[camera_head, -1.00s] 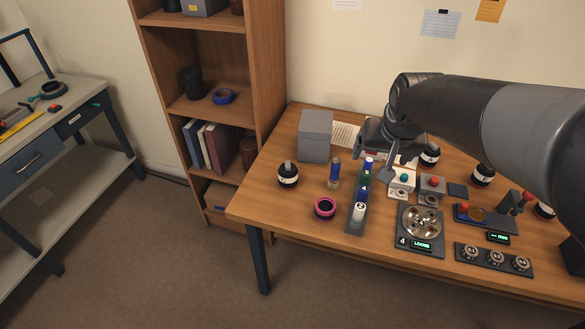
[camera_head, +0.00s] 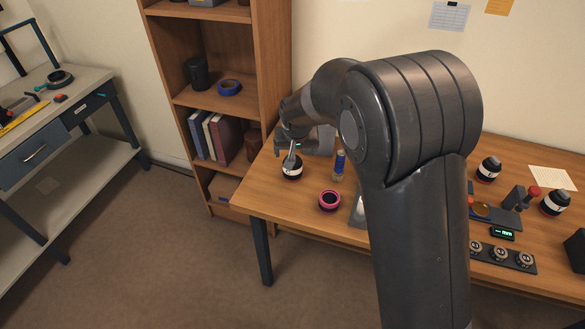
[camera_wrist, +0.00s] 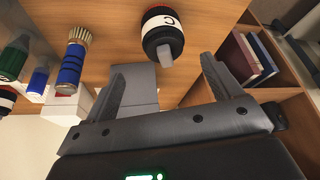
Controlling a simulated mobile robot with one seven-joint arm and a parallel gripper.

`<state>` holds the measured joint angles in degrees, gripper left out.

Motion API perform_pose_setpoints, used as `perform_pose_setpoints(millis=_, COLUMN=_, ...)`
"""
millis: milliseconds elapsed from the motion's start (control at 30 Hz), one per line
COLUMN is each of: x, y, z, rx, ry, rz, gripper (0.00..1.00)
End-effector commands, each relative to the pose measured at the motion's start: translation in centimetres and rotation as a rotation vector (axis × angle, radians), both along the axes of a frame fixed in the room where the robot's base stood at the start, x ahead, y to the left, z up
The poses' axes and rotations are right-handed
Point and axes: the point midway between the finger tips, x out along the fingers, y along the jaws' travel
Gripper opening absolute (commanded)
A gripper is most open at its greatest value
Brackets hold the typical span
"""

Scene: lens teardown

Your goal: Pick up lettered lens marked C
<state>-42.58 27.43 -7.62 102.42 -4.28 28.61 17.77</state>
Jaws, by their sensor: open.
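The lens marked C (camera_wrist: 162,34) is a short black cylinder with a white lettered band, a red ring and a grey peg on top. In the head view the lens (camera_head: 292,173) stands upright near the table's left edge. My gripper (camera_wrist: 163,70) is open and empty. In the wrist view the lens lies just beyond the fingertips, roughly centred between them, with its peg pointing towards the gap. In the head view my gripper (camera_head: 289,149) is above and close behind the lens; I cannot tell whether they touch.
A blue-banded brush-like tool (camera_head: 339,165) and a pink-rimmed ring (camera_head: 329,200) stand right of the lens. A grey box (camera_wrist: 140,88) is close by the fingers in the wrist view. The bookshelf (camera_head: 204,120) rises at left. My arm hides the table's middle.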

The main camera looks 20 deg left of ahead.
Motion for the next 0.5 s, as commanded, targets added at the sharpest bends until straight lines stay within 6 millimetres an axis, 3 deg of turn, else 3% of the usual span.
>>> perform_pose_setpoints(millis=100, x=0.6, y=0.2, z=-1.8, rx=-0.002, ry=0.002, rz=0.000, gripper=0.84)
perform_pose_setpoints(millis=500, x=1.8, y=1.3, z=-5.0, rx=-0.002, ry=0.002, rz=0.000, gripper=0.84)
